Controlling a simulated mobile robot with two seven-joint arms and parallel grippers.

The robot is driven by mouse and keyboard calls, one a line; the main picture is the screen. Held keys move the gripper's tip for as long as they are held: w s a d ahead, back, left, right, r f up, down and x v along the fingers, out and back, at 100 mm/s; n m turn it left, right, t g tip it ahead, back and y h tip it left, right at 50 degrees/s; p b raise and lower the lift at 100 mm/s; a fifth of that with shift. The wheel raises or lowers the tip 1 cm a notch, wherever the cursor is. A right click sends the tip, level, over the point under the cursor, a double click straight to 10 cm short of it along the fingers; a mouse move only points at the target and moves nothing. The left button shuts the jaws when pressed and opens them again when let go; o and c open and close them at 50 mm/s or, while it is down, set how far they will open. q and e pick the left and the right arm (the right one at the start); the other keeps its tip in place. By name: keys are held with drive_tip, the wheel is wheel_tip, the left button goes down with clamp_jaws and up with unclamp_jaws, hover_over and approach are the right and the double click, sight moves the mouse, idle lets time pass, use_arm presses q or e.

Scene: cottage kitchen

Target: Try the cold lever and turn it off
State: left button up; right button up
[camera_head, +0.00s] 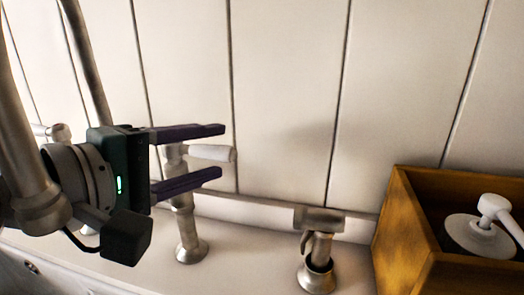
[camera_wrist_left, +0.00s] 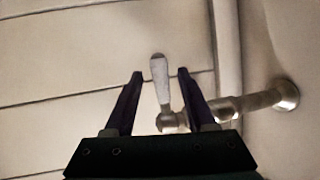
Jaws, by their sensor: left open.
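A white lever handle (camera_head: 212,153) sticks out to the right from the top of a metal tap post (camera_head: 187,225); I take it as the cold lever, though no marking shows. My left gripper (camera_head: 221,152) is open, with one dark finger above the lever and one below it. In the left wrist view the lever (camera_wrist_left: 161,82) stands between the two fingertips (camera_wrist_left: 160,74), with a visible gap on both sides. The fingers partly hide the post's top. No water shows, and the spout's outlet is not in view. My right gripper is not in view.
A tall metal pipe (camera_head: 88,70) rises behind my left arm, with another handle (camera_head: 52,131) beside it. A short metal fixture (camera_head: 318,262) stands to the right on the white counter. A wooden box (camera_head: 405,235) holding a white pump dispenser (camera_head: 480,232) is at the right. White panelling stands close behind.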

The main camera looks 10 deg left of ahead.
use_arm(q)
drive_tip(key=shift+x, duration=0.95)
drive_tip(key=shift+s, duration=0.1)
drive_tip(key=shift+c, duration=0.3)
clamp_jaws()
drive_tip(key=shift+f, duration=0.1)
idle(0.3)
